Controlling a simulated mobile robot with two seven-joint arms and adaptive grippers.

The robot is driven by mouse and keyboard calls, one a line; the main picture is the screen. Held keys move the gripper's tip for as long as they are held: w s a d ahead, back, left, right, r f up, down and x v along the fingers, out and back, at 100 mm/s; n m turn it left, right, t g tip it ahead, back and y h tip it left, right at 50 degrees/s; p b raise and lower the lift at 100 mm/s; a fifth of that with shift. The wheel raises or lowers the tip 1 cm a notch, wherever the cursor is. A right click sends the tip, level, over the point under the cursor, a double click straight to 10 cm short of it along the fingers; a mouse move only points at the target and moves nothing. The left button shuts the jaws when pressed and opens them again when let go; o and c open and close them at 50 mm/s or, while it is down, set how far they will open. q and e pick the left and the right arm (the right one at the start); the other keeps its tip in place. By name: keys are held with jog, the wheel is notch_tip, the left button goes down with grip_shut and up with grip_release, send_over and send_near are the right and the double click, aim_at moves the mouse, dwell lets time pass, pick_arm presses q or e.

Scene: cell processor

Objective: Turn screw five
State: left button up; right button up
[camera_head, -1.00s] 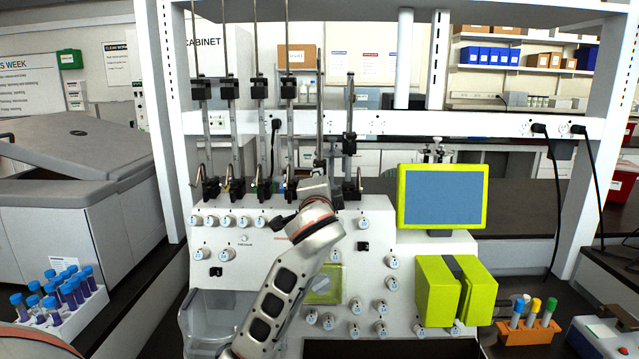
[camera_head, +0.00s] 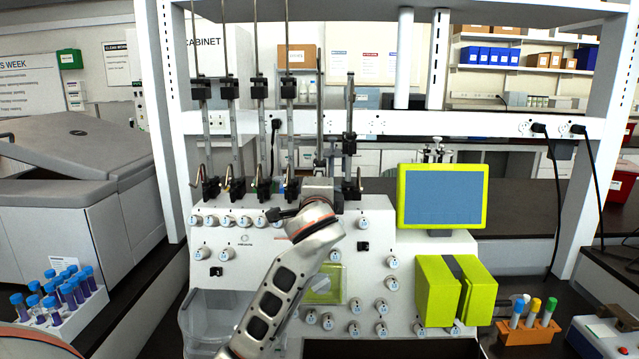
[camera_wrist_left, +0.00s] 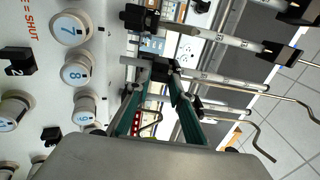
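The white cell processor (camera_head: 375,230) carries a row of upright rods with black clamps at its back edge. Bent metal screws show at several lower clamps, one at the far left (camera_head: 197,176). My left gripper (camera_head: 318,188) is at the foot of the fifth rod (camera_head: 320,110) and hides its lower clamp. In the left wrist view my left gripper (camera_wrist_left: 157,82) has its green fingers apart, with a black clamp (camera_wrist_left: 162,70) and a metal screw near the tips. I cannot tell whether the fingers touch the screw. My right gripper is not in view.
Numbered knobs (camera_wrist_left: 77,70) lie beside the gripper. A green-framed screen (camera_head: 443,197) and a green block (camera_head: 455,290) stand to the right. Tube racks stand at the left (camera_head: 85,310) and right (camera_head: 535,335). Neighbouring rods stand close on both sides.

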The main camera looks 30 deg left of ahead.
pick_arm(q)
jog(key=o, duration=0.3)
jog(key=v, duration=1.2)
jog(key=shift+s, duration=0.1)
dwell(0.3)
